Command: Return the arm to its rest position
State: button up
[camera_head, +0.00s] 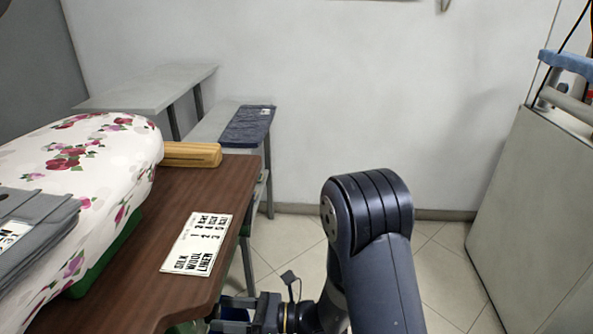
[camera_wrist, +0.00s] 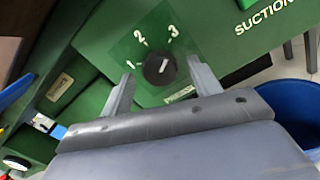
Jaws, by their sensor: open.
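My arm (camera_head: 375,255) rises at the lower middle of the head view, bent at a dark rounded joint. Its wrist end reaches left, low beside the brown table's edge. My gripper (camera_wrist: 160,70) shows in the wrist view with its two grey fingers spread apart and nothing held. A black dial (camera_wrist: 159,68) on a green panel (camera_wrist: 95,35) lies between the fingertips in the picture, with gaps on both sides. The numbers 1, 2 and 3 stand around the dial. How far the fingertips are from the panel, I cannot tell.
The brown table (camera_head: 150,285) carries a floral-covered board (camera_head: 60,150), folded grey cloth (camera_head: 35,225) and a printed card (camera_head: 197,243). A blue bin (camera_wrist: 290,108) is at the right of the wrist view. A pale cabinet (camera_head: 540,200) stands right; tiled floor between is clear.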

jog(key=shift+a, duration=1.05)
jog(key=d+p, duration=0.2)
jog(key=d, duration=0.9)
jog(key=a+b, duration=0.2)
jog(key=a, duration=0.9)
jog(key=shift+a+b, duration=0.15)
jog(key=shift+b, duration=0.2)
jog(key=shift+f+n+b, duration=0.2)
jog(key=shift+n+b, duration=0.4)
jog(key=n+b, duration=0.5)
jog(key=d+p, duration=0.3)
jog(key=d, duration=0.8)
jog(key=shift+s+r, duration=0.25)
jog(key=shift+s, duration=0.05)
